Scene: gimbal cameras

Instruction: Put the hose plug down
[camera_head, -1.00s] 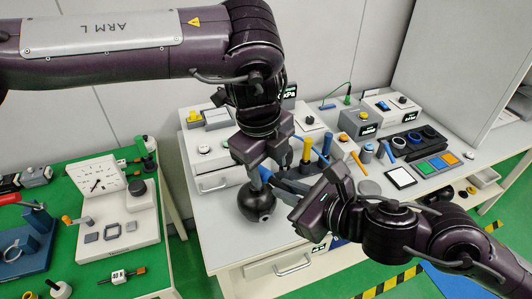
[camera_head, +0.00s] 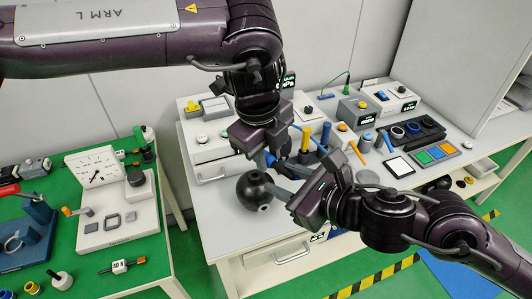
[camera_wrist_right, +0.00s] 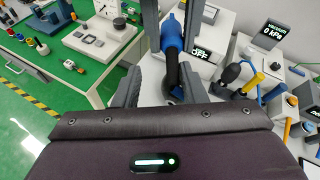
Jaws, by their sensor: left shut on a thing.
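The hose plug appears as a blue piece with a black lower part (camera_wrist_right: 171,42) in the right wrist view, lying between the fingers of my right gripper with space at its sides. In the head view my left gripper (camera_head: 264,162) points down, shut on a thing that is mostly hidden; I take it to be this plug. A black ball-shaped vessel (camera_head: 254,191) with a small port stands on the table just below it. My right gripper (camera_head: 279,184) is open beside the vessel, its fingers pointing left. Whether the plug touches the vessel is hidden.
The grey-white table (camera_head: 221,222) is clear in front of the vessel. Behind it are a drawer box (camera_head: 210,170), upright yellow (camera_head: 305,140) and blue handles and control boxes. A pad with coloured squares (camera_head: 436,154) lies right. A green table (camera_head: 135,265) with a gauge board stands left.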

